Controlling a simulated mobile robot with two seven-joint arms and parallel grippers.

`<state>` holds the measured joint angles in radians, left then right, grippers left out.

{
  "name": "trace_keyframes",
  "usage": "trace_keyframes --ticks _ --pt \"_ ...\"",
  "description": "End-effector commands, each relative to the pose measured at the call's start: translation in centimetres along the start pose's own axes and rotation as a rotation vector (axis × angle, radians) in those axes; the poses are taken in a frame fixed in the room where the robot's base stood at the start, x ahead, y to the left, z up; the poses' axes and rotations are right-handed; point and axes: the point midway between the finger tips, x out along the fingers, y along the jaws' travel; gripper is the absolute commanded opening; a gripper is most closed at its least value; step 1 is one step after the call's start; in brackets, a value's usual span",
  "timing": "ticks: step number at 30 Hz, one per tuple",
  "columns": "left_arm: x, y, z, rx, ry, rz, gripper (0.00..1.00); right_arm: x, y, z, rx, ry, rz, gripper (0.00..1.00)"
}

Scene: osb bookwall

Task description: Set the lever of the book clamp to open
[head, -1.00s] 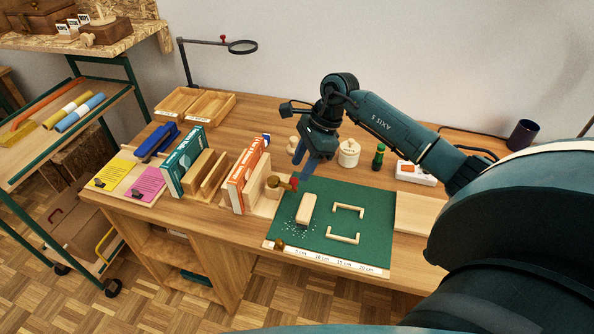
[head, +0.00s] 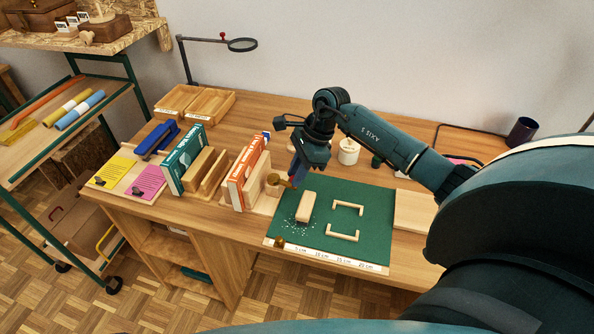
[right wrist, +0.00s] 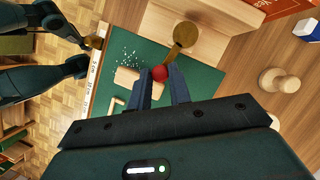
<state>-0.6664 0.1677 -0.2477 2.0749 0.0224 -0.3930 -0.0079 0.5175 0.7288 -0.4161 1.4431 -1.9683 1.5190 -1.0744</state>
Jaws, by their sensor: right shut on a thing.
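The book clamp (head: 266,203) is a pale wooden holder beside the upright orange-and-white books (head: 243,180). Its brass lever (head: 283,182) sticks out to the right over the green mat's edge. In the right wrist view, the lever runs from a round brass pivot (right wrist: 186,35) to a red knob (right wrist: 159,73). My right gripper (head: 294,182) is at the lever's end. Its dark fingers (right wrist: 163,78) are shut on the red knob, which they hide in the head view.
The green mat (head: 370,215) bears a wooden block (head: 306,207) and two wooden handles (head: 344,234). A teal book (head: 184,160) stands left of the clamp. A brass knob (head: 279,243) sits at the mat's front corner.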

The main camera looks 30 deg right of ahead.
Motion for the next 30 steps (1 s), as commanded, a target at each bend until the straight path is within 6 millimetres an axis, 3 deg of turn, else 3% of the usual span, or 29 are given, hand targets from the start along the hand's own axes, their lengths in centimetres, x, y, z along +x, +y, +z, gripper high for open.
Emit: trace_keyframes --ticks 3,14,30 --pt "0.0 0.0 0.0 0.000 0.001 0.001 0.36 0.0 0.0 0.0 0.000 0.000 0.000 0.00" --pt "-0.1 0.0 -0.1 0.001 0.001 0.001 0.36 0.0 0.2 0.2 0.041 0.001 -0.018 0.00" --pt "-0.3 -0.1 -0.2 0.001 -0.009 -0.004 0.36 0.8 1.9 2.3 0.428 -0.001 -0.179 0.00"
